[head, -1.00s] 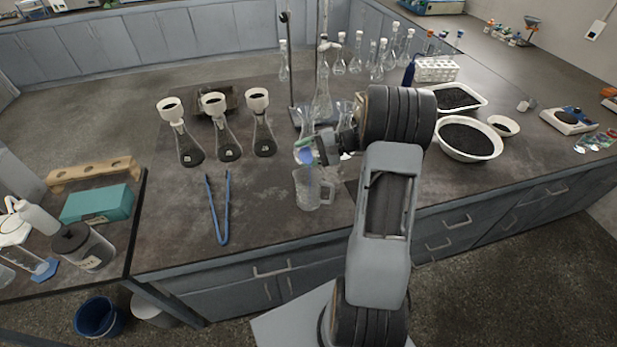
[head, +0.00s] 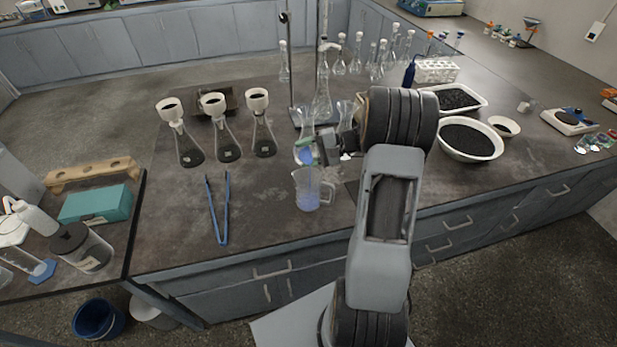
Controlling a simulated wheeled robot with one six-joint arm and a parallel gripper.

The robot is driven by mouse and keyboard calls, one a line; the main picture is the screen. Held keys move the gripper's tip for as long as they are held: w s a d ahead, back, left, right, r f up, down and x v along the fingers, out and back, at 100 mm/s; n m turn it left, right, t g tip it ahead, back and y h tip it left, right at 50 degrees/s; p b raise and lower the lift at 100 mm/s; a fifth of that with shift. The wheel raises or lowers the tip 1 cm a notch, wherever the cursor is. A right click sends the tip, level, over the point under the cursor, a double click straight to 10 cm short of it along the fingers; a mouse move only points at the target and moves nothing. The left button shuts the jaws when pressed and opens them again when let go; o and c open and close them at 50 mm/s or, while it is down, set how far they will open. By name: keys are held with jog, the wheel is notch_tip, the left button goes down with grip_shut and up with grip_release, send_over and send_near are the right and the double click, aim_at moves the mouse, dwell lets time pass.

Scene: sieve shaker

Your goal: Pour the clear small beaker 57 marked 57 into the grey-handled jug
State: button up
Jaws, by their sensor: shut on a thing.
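The clear small beaker (head: 304,153) is held tilted over the jug, with blue liquid in it. A thin blue stream runs down from it. Its mark cannot be read here. The clear jug (head: 302,188) stands upright on the bench below, its handle to the right, with pale blue liquid inside. My gripper (head: 313,151) is shut on the small beaker, above the jug's mouth and reaching in from the right. The fingertips are small and partly hidden by the beaker.
Blue tongs (head: 223,210) lie left of the jug. Several flasks with funnels, one being a flask (head: 228,148), stand behind them. A retort stand (head: 292,70) and glass flasks are behind the gripper. A white basin (head: 470,155) of dark grains is at right. The bench front is clear.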

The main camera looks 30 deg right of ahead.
jog(key=shift+s+f+n+t+b, duration=0.1)
jog(key=shift+f+n+t+b, duration=0.35)
jog(key=shift+b, duration=0.85)
dwell(1.0)
jog(key=shift+r+n+t+b, duration=0.25)
jog(key=shift+n+b, duration=0.5)
jog(key=shift+b, duration=0.95)
dwell(0.7)
jog(key=shift+s+f+n+t+y+b, duration=0.1)
jog(key=shift+f+n+t+y+b, duration=0.4)
jog(key=shift+b, duration=1.8)
